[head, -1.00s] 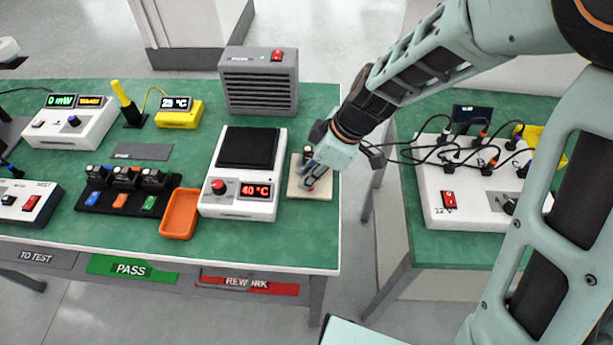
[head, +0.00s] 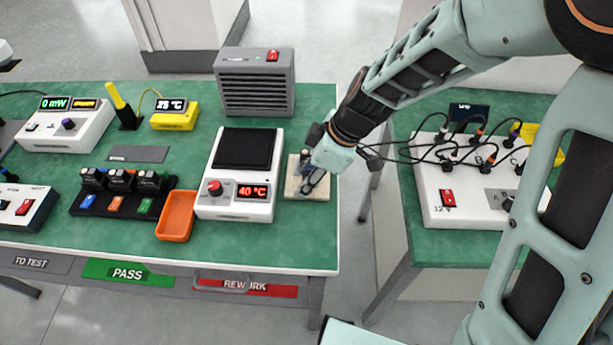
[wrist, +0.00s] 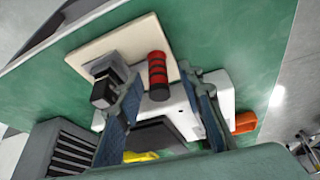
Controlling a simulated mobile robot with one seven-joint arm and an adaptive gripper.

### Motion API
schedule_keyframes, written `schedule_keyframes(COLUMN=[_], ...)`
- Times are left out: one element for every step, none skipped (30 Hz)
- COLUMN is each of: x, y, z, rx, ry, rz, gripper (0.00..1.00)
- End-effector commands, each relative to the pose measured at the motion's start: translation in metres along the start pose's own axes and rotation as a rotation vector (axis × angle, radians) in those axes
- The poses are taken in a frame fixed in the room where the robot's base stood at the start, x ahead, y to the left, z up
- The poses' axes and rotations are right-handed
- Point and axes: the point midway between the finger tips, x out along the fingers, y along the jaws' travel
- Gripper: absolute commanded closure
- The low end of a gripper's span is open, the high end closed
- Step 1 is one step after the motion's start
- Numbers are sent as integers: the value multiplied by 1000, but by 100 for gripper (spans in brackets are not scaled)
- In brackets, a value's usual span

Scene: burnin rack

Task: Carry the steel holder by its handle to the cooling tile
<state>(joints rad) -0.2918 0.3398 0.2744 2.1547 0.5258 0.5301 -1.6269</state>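The cooling tile (head: 295,190) is a pale square slab on the green bench, right of the hot plate; it also shows in the wrist view (wrist: 95,50). An upright black-and-red ringed handle (wrist: 157,72), seemingly the holder's, stands over the tile's edge in the wrist view. A dark block with a grey part (wrist: 104,88) is beside it, on the tile. My gripper (head: 308,188) is low over the tile. In the wrist view its fingers (wrist: 158,80) are apart, one each side of the handle, with gaps showing. The holder's steel body is not clearly visible.
The white hot plate (head: 232,205) reading 40 °C stands close left of the tile. An orange tray (head: 176,216) and a grey vented box (head: 256,88) are nearby. The bench's right edge is close to the tile. A second table holds a cabled white unit (head: 465,190).

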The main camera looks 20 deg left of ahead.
Motion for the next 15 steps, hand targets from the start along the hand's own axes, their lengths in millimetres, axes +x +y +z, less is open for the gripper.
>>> schedule_keyframes(x=[-4, -6, -12, -17, -22, -30, -37, -44, -53, -60, -66, -75, -81, -87, -94], y=[0, 0, 1, 2, 2, 2, 2, 2, 2, 2, 2, 2, 2, 2, 1], z=[-2, -2, -1, -1, -1, -1, -1, -1, -1, -2, -2, -2, -1, -1, -1], rx=[0, 0, 0, 0, 1, 0, -1, -1, 0, 0, 0, 1, 1, 1, 0], ry=[0, 0, 1, 1, 1, 1, 0, 1, 1, 1, 1, 1, 1, 1, 0], rz=[0, 1, 3, 4, 5, 6, 6, 6, 7, 7, 6, 8, 6, 6, 5], gripper=[66, 66, 66, 66, 66, 66, 66, 66, 66, 66, 66, 66, 66, 66, 66])
